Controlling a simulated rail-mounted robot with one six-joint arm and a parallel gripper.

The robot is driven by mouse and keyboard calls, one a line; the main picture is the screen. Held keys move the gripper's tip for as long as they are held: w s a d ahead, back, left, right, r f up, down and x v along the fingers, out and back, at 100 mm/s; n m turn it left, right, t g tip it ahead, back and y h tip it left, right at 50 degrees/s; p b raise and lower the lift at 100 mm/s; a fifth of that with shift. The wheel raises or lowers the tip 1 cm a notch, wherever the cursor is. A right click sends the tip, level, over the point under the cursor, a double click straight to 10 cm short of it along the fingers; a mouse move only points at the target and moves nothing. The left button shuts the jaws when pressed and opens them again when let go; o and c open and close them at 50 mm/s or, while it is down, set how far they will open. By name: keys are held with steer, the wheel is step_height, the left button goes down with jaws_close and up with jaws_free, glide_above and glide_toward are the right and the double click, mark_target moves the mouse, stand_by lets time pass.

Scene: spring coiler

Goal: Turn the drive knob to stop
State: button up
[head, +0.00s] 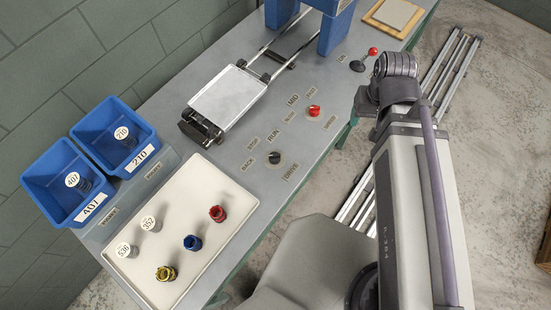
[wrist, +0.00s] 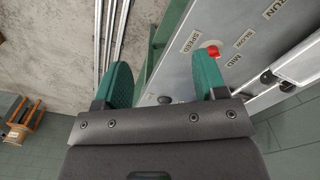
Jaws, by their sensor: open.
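The drive knob (head: 274,157) is a small black knob on the grey bench top in the head view. BACK, STOP and RUN labels lie around it, with a DRIVE label on its near side. Which label it points at is too small to tell. In the wrist view only the RUN label (wrist: 278,8) shows at the top right; the drive knob is out of frame. My gripper (wrist: 163,70) has two green fingers spread wide, with nothing between them. It is apart from the drive knob and cannot be made out in the head view.
A red speed knob (head: 314,110) stands beside the drive knob; it also shows near my right finger in the wrist view (wrist: 212,51). A red-ball lever (head: 366,59) is farther back. A tray (head: 166,212) with several springs, blue bins (head: 116,134) and a silver slide (head: 228,95) occupy the bench.

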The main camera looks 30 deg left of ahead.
steer(key=s+a+f+n+b, duration=0.3)
steer(key=s+a+f+b, duration=0.15)
steer(key=a, duration=0.55)
steer(key=n+b, duration=0.3)
steer(key=n, duration=0.1)
glide_toward(274, 155)
steer(key=shift+d, duration=0.25)
steer(key=shift+a+f, duration=0.15)
steer(key=shift+a, duration=0.05)
step_height(274, 155, down, 10)
steer(key=b, duration=1)
steer(key=shift+f, duration=0.2)
steer(key=shift+r, duration=0.1)
steer(key=c, duration=0.9)
